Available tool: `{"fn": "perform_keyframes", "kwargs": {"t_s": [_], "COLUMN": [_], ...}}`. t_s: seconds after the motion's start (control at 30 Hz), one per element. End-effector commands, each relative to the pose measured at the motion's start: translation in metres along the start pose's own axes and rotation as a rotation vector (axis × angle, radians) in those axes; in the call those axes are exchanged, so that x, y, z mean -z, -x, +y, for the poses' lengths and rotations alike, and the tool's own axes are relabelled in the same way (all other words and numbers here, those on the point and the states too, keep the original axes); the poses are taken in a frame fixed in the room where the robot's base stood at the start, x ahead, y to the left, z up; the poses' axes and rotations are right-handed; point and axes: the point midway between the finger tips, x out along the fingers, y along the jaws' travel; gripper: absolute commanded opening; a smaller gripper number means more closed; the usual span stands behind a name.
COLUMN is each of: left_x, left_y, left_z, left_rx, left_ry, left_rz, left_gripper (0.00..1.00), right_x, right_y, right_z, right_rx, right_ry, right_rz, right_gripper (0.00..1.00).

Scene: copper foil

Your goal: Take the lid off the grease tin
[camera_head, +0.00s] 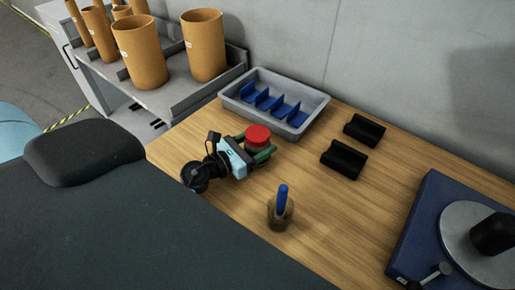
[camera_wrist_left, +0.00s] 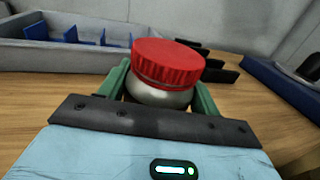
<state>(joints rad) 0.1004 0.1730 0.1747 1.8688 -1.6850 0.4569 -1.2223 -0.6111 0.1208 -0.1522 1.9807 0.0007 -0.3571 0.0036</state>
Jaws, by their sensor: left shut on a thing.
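The grease tin (camera_wrist_left: 158,97) has a silvery rounded body. Its red ribbed lid (camera_wrist_left: 168,62) sits on top; the lid also shows in the head view (camera_head: 257,136). My left gripper (camera_head: 261,153) is at the tin on the wooden table. Its green fingers lie on either side of the silvery body, below the lid, and are shut on the tin. The tin's lower part is hidden by the gripper, so I cannot tell whether it touches the table. My right gripper is not in view.
A grey tray (camera_head: 309,119) with blue dividers stands behind the tin. A blue-handled brush-like item (camera_head: 281,208) stands in front. Two black blocks (camera_head: 344,160) and a blue turntable-like device (camera_head: 420,231) are to the right. Brown cylinders (camera_head: 204,46) stand on a shelf at back left.

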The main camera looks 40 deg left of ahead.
Motion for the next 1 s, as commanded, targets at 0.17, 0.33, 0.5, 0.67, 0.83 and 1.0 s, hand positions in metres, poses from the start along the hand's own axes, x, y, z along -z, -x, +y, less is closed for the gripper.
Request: {"fn": "perform_keyframes", "kwargs": {"t_s": [0.17,0.33,0.5,0.67,0.83,1.0], "left_x": [-0.002,-0.008,-0.027,-0.039,-0.034,-0.036], "left_y": [0.0,0.0,-0.001,0.009,0.051,0.095], "left_z": [0.0,0.0,0.001,0.002,0.003,0.006], "left_rx": [0.0,0.0,0.0,-0.002,0.0,0.0], "left_ry": [-0.001,-0.004,-0.006,-0.004,-0.001,0.001], "left_rz": [-0.002,-0.004,-0.01,-0.004,0.009,0.013], "left_gripper": [0.29,0.29,0.29,0.29,0.29,0.29], "right_x": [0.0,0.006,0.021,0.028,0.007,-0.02], "right_y": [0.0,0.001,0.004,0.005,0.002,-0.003], "right_z": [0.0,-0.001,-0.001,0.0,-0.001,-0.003], "right_rx": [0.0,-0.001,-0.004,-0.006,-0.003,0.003], "right_ry": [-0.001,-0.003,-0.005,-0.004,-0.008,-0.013], "right_rz": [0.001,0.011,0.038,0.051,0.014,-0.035], "right_gripper": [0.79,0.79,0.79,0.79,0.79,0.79]}}
